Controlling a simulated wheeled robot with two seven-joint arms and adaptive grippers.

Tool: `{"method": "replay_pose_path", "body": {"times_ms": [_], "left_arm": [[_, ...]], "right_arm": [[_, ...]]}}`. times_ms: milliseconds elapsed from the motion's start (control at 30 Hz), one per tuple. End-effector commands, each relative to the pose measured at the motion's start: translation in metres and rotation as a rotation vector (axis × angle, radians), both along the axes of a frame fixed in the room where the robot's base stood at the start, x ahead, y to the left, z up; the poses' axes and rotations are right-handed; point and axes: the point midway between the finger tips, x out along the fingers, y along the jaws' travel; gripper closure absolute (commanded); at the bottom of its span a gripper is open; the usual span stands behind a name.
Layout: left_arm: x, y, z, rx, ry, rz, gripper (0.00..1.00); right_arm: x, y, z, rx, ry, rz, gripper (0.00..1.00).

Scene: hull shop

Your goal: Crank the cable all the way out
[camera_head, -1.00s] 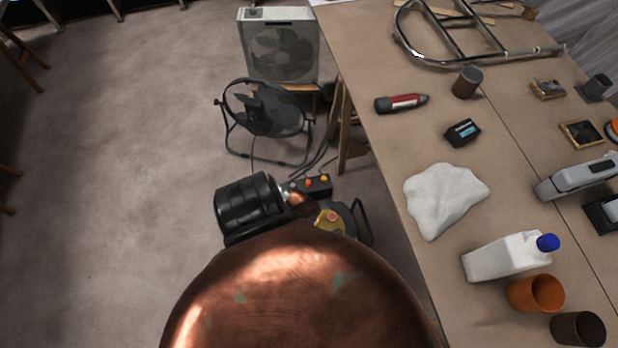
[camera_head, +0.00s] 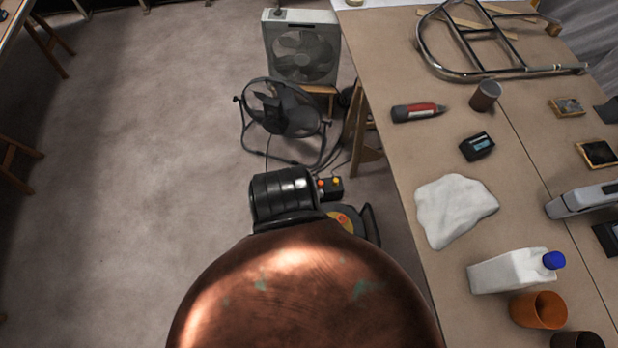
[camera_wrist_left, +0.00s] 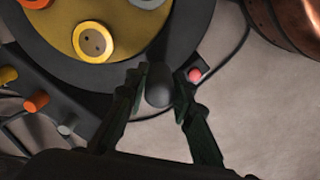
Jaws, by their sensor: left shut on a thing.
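The cable reel (camera_wrist_left: 205,35) shows in the left wrist view as a dark round drum with a yellow face and a socket. It also shows in the head view (camera_head: 345,218), mostly hidden behind my own copper-coloured body. My left gripper (camera_wrist_left: 158,88) has its two fingers on either side of a dark rounded crank knob (camera_wrist_left: 158,84) at the reel's edge and is shut on it. In the head view the left gripper is hidden behind the black arm part. My right gripper is in neither view.
A control box with coloured buttons (camera_head: 331,188) lies beside the reel. A floor fan (camera_head: 284,108) and a box fan (camera_head: 303,52) stand beyond it. The workbench (camera_head: 390,150) on the right carries a white cloth (camera_head: 455,210) and a bottle (camera_head: 510,271). Floor on the left is clear.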

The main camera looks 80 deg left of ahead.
Motion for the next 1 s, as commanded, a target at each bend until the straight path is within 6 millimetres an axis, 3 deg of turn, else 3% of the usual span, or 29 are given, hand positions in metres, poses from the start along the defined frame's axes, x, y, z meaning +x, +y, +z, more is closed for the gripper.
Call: {"method": "replay_pose_path", "body": {"times_ms": [133, 167, 400, 1000], "left_arm": [[-0.0019, -0.0031, -0.0007, -0.005, 0.004, -0.003, 1.00], [-0.0020, -0.0031, -0.0007, -0.005, 0.004, -0.003, 0.77], [-0.0014, -0.0018, -0.0005, -0.003, 0.003, -0.002, 0.60], [0.0038, -0.0065, 0.0061, -0.012, -0.007, -0.005, 0.60]], "right_arm": [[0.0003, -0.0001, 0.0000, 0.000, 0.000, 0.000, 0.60], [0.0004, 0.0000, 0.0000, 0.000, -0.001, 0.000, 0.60], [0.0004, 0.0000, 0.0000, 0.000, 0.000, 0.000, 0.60], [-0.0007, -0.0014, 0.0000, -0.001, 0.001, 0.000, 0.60]]}}
